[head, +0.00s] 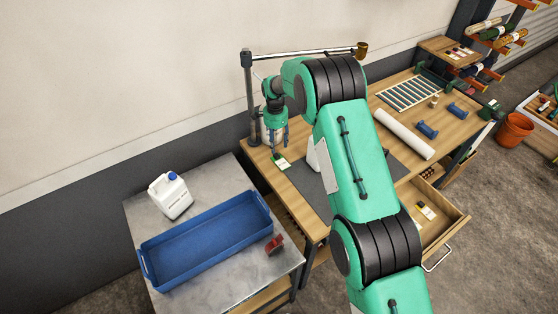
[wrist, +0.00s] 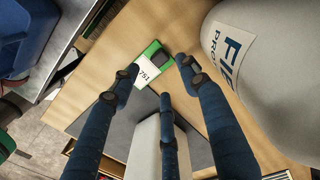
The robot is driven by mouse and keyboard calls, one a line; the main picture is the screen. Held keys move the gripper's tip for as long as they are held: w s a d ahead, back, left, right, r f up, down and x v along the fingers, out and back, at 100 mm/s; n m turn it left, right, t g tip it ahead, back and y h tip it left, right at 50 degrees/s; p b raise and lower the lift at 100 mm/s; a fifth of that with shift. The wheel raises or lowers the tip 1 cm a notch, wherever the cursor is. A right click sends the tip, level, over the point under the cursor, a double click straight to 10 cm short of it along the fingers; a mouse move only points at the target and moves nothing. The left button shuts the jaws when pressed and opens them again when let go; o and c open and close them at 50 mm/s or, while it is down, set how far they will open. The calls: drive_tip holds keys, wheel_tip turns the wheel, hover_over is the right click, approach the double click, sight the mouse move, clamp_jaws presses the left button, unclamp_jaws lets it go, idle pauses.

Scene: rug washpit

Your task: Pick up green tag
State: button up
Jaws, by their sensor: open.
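The green tag (wrist: 152,54) lies flat on the wooden table, with a white label reading 751 and a dark patch at one end. It also shows in the head view (head: 281,163), just below my gripper (head: 276,143). In the wrist view my gripper (wrist: 160,82) has its blue fingers spread, with nothing between them. The fingertips are close to the tag, with one on each side of its near end as seen from the wrist. I cannot tell whether they touch it.
A large pale container with a label (wrist: 238,70) stands close to the right in the wrist view. A white block (wrist: 146,150) is near the fingers. A metal table holds a blue tray (head: 160,280) and a white jug (head: 170,197). A drawer (head: 445,228) is open.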

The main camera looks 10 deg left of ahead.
sight(277, 154)
drive_tip(key=shift+f, duration=0.65)
drive_tip(key=shift+f, duration=2.6)
drive_tip(key=c, duration=0.9)
